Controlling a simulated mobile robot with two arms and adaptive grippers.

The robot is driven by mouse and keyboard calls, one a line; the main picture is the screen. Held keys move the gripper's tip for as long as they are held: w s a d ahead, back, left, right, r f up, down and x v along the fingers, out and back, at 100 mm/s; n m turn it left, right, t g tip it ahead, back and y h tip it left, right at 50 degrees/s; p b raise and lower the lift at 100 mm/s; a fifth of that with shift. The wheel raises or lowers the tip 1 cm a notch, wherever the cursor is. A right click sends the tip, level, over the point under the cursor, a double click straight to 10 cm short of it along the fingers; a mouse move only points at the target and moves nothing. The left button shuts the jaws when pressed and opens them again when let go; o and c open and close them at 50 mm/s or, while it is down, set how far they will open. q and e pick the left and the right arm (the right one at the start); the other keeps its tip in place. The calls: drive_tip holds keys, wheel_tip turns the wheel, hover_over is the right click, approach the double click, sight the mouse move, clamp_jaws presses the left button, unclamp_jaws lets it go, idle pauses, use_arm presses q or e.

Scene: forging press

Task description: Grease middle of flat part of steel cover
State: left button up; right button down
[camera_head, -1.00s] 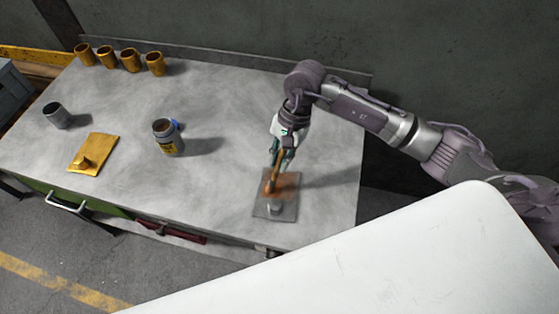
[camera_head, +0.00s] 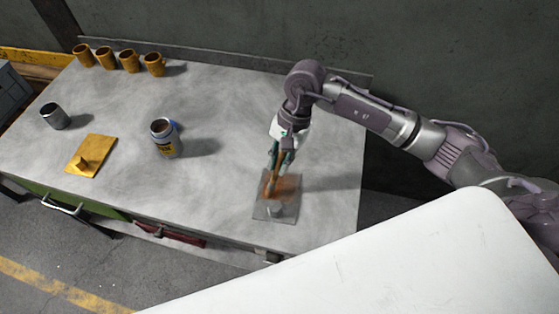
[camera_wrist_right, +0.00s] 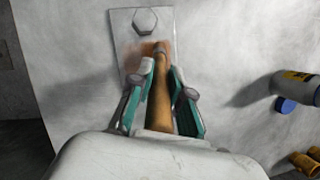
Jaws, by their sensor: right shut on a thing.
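The steel cover (camera_head: 262,209) is a grey flat plate lying on the workbench near its right front. A short raised knob stands on its near part; in the right wrist view this knob (camera_wrist_right: 145,21) looks six-sided. An orange-brown smear (camera_head: 290,186) lies on the plate's far part. My right gripper (camera_head: 280,160) is shut on a brown-handled brush (camera_wrist_right: 161,105). The brush points down, its tip at the smear; whether it touches is hard to tell. The grease can (camera_head: 165,148), grey with a yellow label, stands open at mid-bench. My left gripper is not in view.
A golden plate with a knob (camera_head: 100,150) and a grey cup (camera_head: 55,117) are at the bench's left. Several golden cups (camera_head: 129,61) line the back left. A blue cap (camera_wrist_right: 285,105) lies beside the can. A white surface (camera_head: 400,265) fills the lower right.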

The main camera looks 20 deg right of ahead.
drive_tip(key=shift+w+d+f, duration=0.1)
drive_tip(key=shift+w, duration=0.15)
drive_tip(key=shift+r, duration=1.6)
